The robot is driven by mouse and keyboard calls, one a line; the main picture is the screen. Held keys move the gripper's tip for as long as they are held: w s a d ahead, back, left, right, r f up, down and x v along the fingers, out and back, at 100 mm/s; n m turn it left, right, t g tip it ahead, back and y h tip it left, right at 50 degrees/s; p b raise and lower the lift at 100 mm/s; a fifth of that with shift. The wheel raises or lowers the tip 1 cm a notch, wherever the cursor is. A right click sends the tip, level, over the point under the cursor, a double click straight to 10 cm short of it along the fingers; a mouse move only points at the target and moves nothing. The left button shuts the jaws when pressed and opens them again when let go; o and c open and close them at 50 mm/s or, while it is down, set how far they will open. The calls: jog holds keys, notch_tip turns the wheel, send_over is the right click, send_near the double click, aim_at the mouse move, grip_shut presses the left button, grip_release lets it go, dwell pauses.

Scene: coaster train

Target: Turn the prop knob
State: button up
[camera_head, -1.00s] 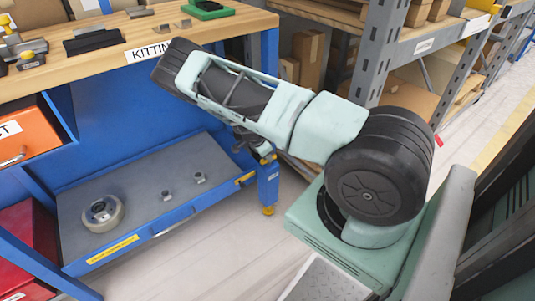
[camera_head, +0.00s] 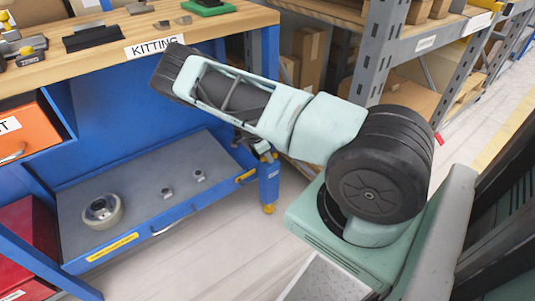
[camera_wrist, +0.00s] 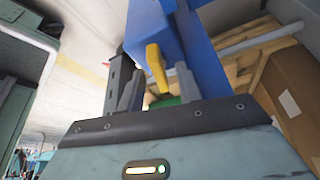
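In the wrist view a yellow knob or lever (camera_wrist: 157,66) stands out in front of a blue post (camera_wrist: 165,28). I take it to be the prop knob. My gripper (camera_wrist: 158,80) is open, with one grey finger on each side of the yellow part and gaps visible; I see no clear contact. In the head view the blue leg (camera_head: 268,182) of the bench has a small yellow part (camera_head: 266,156) near its top and a yellow foot. My gripper (camera_head: 252,143) is right beside that yellow part, mostly hidden under my forearm.
The wooden-topped bench (camera_head: 110,48) labelled KITTING is at the left. Its lower blue drawer (camera_head: 130,238) is out, with a tape-like roll (camera_head: 103,211) and small metal parts. A grey shelf rack (camera_head: 375,55) with cardboard boxes stands behind my arm. Open floor lies in front.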

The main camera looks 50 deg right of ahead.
jog(key=shift+r, duration=0.1)
jog(key=p+v, duration=0.3)
jog(key=v, duration=1.4)
jog(key=shift+p, duration=0.4)
jog(key=shift+a, duration=0.15)
